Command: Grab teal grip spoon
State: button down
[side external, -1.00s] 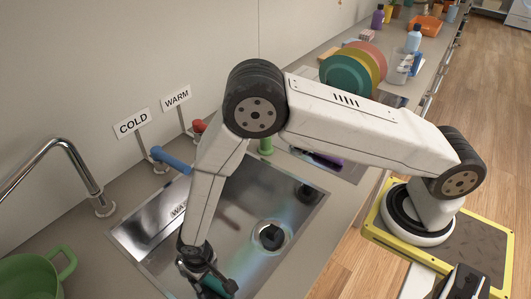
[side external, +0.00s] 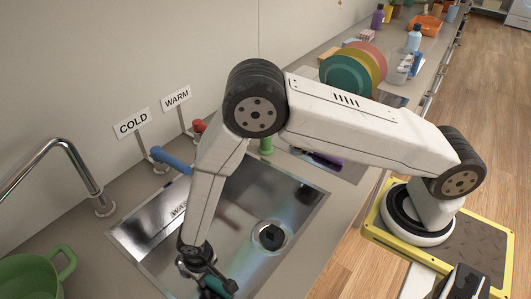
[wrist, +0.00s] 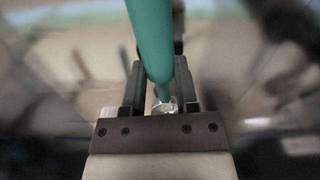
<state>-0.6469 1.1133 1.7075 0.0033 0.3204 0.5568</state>
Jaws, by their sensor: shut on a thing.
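The teal grip spoon (wrist: 152,38) shows in the wrist view as a teal handle running from the top edge down between the jaws. My gripper (wrist: 162,92) is shut on it. In the side external view my gripper (side external: 214,284) is low over the near end of the sink, and the teal grip (side external: 230,286) shows beside the dark fingers. The far end of the spoon is hidden or blurred, and I cannot tell whether it touches the sink floor.
The metal sink (side external: 300,222) has a drain (side external: 270,236). A green pot (side external: 28,276) stands at left near the faucet (side external: 75,160). Blue (side external: 170,160) and red (side external: 199,126) levers stand behind the sink. Colored plates (side external: 346,76) stand in a rack farther back.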

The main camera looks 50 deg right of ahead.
jog(key=shift+r, duration=0.1)
notch_tip(320, 180, up, 10)
dwell(0.7)
dwell(0.6)
